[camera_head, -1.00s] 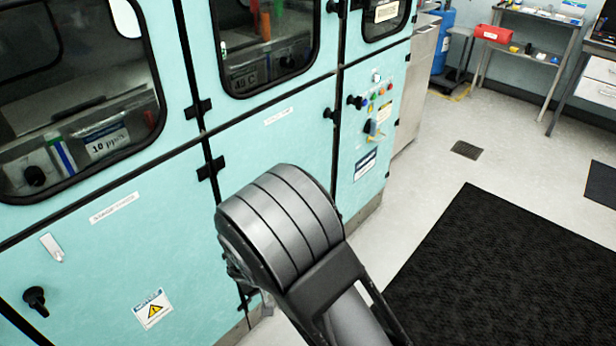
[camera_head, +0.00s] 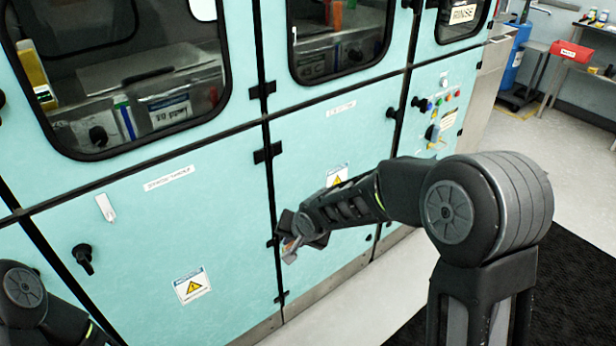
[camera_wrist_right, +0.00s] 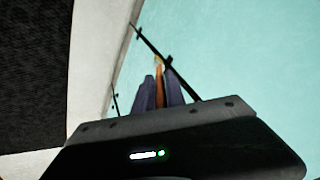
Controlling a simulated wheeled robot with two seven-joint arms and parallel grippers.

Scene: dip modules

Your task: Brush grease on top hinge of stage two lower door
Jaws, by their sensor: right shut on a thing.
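My right gripper (camera_head: 291,243) is in front of the teal cabinet's lower doors, close to the dark seam between the left and middle doors. It is shut on a thin brush, whose orange handle (camera_wrist_right: 158,82) shows between the fingers in the right wrist view. The brush's yellowish tip points toward the seam; contact cannot be told. The left lower door (camera_head: 150,235) has a white label, too blurred to read surely. Its black upper hinge (camera_head: 267,152) sits on the seam, well above the gripper. My left gripper is out of view; only its arm shows at lower left.
A black handle (camera_head: 83,258) and a warning sticker (camera_head: 192,287) are on the left door. Windows with dark frames are above. A control panel (camera_head: 437,115) with knobs is to the right. Open floor and a black mat (camera_head: 570,285) lie at right.

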